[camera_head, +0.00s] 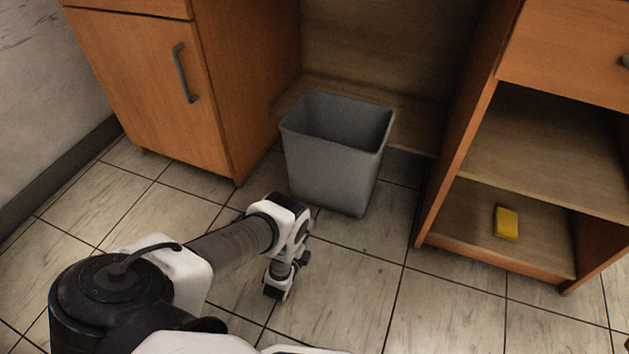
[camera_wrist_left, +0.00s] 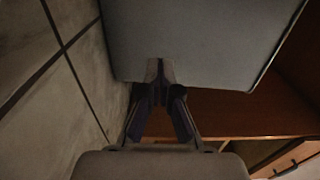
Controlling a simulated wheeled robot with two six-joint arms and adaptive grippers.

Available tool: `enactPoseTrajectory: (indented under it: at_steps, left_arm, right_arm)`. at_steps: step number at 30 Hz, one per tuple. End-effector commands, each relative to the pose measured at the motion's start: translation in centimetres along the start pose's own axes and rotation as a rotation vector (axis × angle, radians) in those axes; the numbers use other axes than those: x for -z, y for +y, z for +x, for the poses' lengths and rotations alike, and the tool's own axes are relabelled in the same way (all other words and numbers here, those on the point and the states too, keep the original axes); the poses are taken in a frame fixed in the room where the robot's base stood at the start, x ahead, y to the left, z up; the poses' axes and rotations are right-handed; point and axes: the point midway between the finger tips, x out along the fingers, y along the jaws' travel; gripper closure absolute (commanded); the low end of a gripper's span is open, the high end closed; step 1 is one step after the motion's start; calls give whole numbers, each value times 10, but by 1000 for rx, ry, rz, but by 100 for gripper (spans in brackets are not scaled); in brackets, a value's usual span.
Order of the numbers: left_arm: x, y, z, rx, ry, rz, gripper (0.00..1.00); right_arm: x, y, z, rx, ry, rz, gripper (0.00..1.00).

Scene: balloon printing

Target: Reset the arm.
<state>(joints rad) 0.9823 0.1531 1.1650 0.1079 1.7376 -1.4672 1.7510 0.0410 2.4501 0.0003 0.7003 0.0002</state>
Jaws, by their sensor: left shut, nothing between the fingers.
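My left arm comes in from the lower left of the head view. Its wrist and gripper (camera_head: 277,289) hang low over the tiled floor, in front of and to the left of the grey bin. In the left wrist view the left gripper (camera_wrist_left: 159,70) is shut with its fingertips together and nothing between them. The side of the grey bin (camera_wrist_left: 210,35) fills the upper part of that view, beyond the fingertips; I cannot tell whether they touch it. My right gripper is not in view.
The open grey bin (camera_head: 330,165) stands upright on the floor between a wooden cabinet (camera_head: 150,90) on the left and an open shelf unit (camera_head: 510,255) on the right. A yellow block (camera_head: 506,223) lies on the bottom shelf. The tiled floor (camera_head: 350,285) at the front is clear.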

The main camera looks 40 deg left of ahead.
Motion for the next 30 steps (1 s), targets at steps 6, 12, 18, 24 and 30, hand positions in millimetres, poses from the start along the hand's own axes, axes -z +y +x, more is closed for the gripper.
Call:
enactPoseTrajectory:
  at_steps: [6,12,18,24,30]
  left_arm:
    - [0,0,-16,1,0,0,100]
    - [1,-2,-14,6,0,-1,100]
    - [16,-51,32,92,6,-25,100]
    - [52,-146,85,121,25,-70,100]
    - [86,-185,58,-267,35,-313,100]
  right_arm:
    - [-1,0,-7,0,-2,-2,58]
    - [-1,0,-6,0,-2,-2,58]
    - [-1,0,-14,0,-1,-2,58]
    - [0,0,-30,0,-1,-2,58]
    - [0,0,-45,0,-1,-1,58]
